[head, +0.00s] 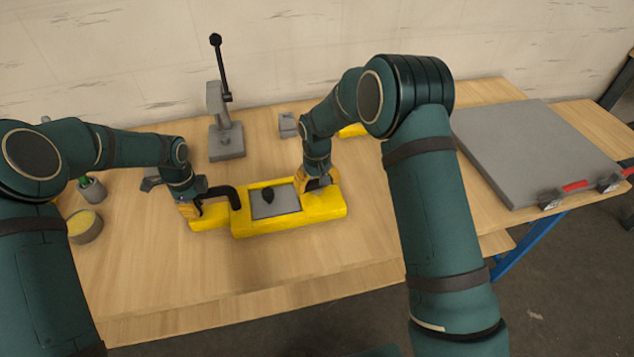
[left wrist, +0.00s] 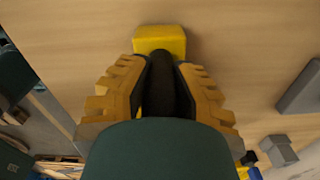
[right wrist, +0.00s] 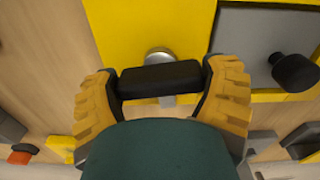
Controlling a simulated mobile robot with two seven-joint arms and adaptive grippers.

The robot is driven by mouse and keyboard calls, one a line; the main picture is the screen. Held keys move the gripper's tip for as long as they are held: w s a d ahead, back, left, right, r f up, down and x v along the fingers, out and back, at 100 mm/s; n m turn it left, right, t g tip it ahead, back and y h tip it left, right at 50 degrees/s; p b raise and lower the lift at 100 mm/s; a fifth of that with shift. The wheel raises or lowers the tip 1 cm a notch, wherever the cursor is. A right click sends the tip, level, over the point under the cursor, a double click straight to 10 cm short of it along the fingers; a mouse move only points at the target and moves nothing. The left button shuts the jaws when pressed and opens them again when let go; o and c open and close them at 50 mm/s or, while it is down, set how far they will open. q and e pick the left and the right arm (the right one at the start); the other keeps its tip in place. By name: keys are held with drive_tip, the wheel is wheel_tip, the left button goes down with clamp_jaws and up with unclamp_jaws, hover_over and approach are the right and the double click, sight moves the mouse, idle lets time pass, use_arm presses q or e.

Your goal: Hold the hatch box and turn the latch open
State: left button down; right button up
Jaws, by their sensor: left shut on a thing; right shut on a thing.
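The hatch box (head: 290,221) is a long yellow box lying on the table. A grey hatch plate (head: 286,206) with a black knob (head: 267,194) is set in its top. A black curved handle (head: 222,192) rises at its left end. My left gripper (head: 196,207) is shut on this handle, which shows dark between the fingers in the left wrist view (left wrist: 166,85). My right gripper (head: 320,185) is at the box's right end, shut on the latch, a black bar (right wrist: 160,79) on a silver pivot (right wrist: 158,55). The bar spans between both fingers, beside the grey plate.
A grey lever stand (head: 226,140) with a black rod stands behind the box. A small grey block (head: 288,125) is at the back. Cups (head: 84,226) stand at the left. A large grey panel (head: 535,150) lies at right. The table front is clear.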

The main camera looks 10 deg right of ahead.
use_arm(q)
drive_tip(key=shift+d, duration=0.15)
use_arm(e)
drive_tip(key=shift+a+f+m, duration=0.1)
drive_tip(key=shift+a+m, duration=0.05)
drive_tip(key=shift+m, duration=0.45)
drive_tip(key=shift+s, duration=0.1)
drive_tip(key=o, duration=1.1)
drive_tip(key=shift+o, duration=0.2)
drive_tip(key=shift+r, duration=0.5)
wheel_tip(320, 180, up, 11)
